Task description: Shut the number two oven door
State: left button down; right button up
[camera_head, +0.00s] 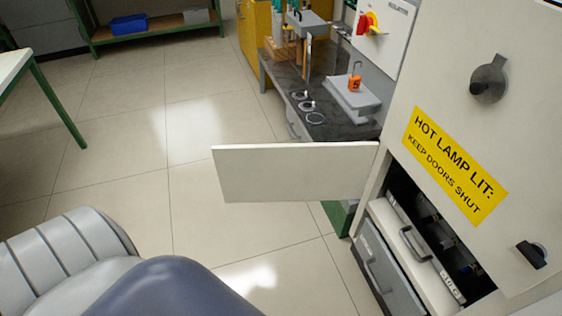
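A white door panel (290,173) stands wide open, sticking out to the left from the white oven cabinet (430,75). Its right end meets the cabinet's left edge. No number shows on the door, so I cannot tell which oven it belongs to. Right of it, below the sign, is a dark open compartment (432,222) with dark fittings inside. Neither gripper is in view; only grey and blue parts that look like my own arm fill the lower left.
A yellow warning sign (455,165) reads "HOT LAMP LIT: KEEP DOORS SHUT". Dark knobs (489,80) sit on the cabinet. Handled drawer fronts (392,275) lie below the compartment. A dark-topped bench (325,125) stands behind the door. Tiled floor (210,120) is clear to the left.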

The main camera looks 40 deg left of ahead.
aim_at(251, 173)
jog(key=i+j, duration=0.1)
jog(key=j, duration=0.3)
jog(key=i+j, duration=0.1)
jog(key=j, duration=0.3)
jog(key=i+j, duration=0.15)
jog(key=j, duration=0.25)
jog(key=i+j, duration=0.1)
jog(key=j, duration=0.25)
jog(key=i+j, duration=0.1)
jog(key=j, duration=0.3)
jog(key=i+j, duration=0.1)
jog(key=j, duration=0.3)
jog(key=i+j, duration=0.15)
jog(key=j, duration=0.3)
jog(key=i+j+z, duration=0.1)
jog(key=j, duration=0.4)
jog(key=i+j, duration=0.1)
jog(key=j, duration=0.35)
jog(key=i+j, duration=0.15)
jog(key=j, duration=0.35)
jog(key=i+j+z, duration=0.1)
jog(key=j, duration=0.35)
jog(key=j+z, duration=0.2)
jog(key=z, duration=1.55)
